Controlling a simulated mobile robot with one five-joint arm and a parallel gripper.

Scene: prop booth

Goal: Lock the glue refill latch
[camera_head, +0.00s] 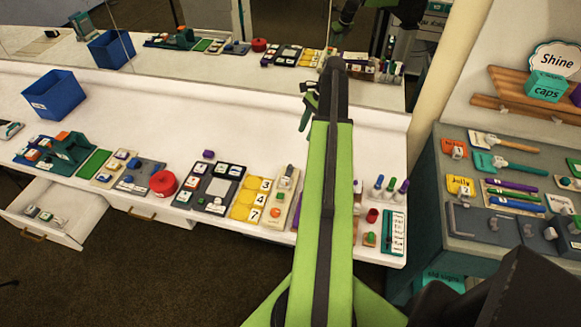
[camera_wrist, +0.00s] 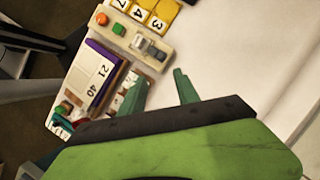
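No label that reads glue refill shows, so I cannot tell for sure which part is the latch. A beige panel (camera_wrist: 122,33) in the wrist view carries an orange knob, a green button and grey latch-like pieces (camera_wrist: 150,47). The same panel (camera_head: 283,200) shows in the head view on the white counter, just left of my arm. My gripper (camera_wrist: 160,76) has its two green fingers apart with nothing between them, to the lower right of the grey pieces. In the head view my gripper (camera_head: 308,106) is above the back of the counter, partly hidden by my arm.
Yellow number tiles (camera_head: 251,199) lie left of the panel. A purple-edged board (camera_wrist: 97,72) marked 21 and 40 lies on its other side. A red round container (camera_head: 163,183), a blue bin (camera_head: 53,94) and an open drawer (camera_head: 55,212) are further left.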

